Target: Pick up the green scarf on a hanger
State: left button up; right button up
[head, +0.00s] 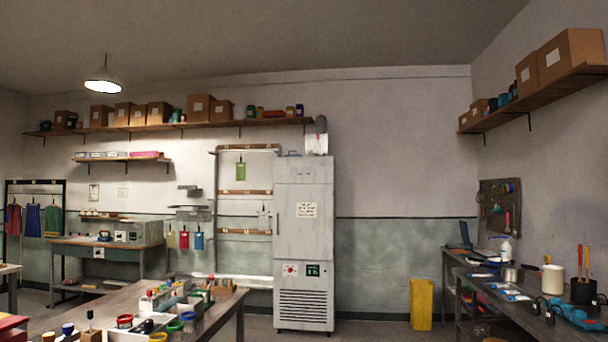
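A green cloth (53,221) hangs at the right end of a dark garment rack (64,200) at the far left, beside a blue cloth (33,221) and a dark red cloth (13,219). A smaller green piece (240,172) hangs from the upper rail of a pale wall frame (214,180) left of the tall grey cabinet. Both are small in the view, and I cannot tell which is the scarf on a hanger. Neither of my grippers is in view.
A table (118,304) with jars and trays fills the near left. A workbench (150,251) stands at the back left. A tall grey cabinet (304,245) and yellow bin (421,304) stand against the back wall. A cluttered bench (470,279) lines the right. Floor shows between.

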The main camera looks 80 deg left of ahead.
aim_at(241, 172)
jog(key=u, duration=3.2)
